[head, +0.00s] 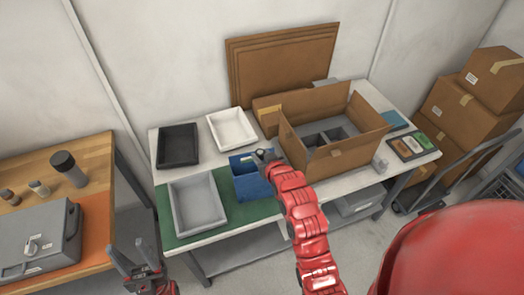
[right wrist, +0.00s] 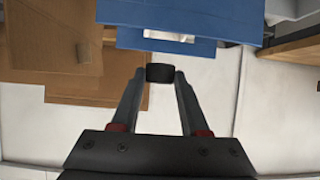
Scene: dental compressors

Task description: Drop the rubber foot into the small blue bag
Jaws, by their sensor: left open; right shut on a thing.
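The small blue bag (head: 251,184) stands upright on the table's green mat, and its top looks open. In the right wrist view its blue side (right wrist: 190,22) fills the top. My right gripper (head: 264,156) is at the bag's upper edge in the head view. It is shut on the rubber foot (right wrist: 160,73), a small black block between the fingertips. The foot is just short of the blue edge in the right wrist view; I cannot tell its height over the opening. My left gripper (head: 137,266) is open and empty, low at the bottom left, away from the table.
A grey tray (head: 172,215) stands left of the bag. A black tray (head: 177,162) and a white tray (head: 252,133) are behind. A large open cardboard box (head: 351,158) stands close on the right. A wooden bench (head: 95,154) is at far left.

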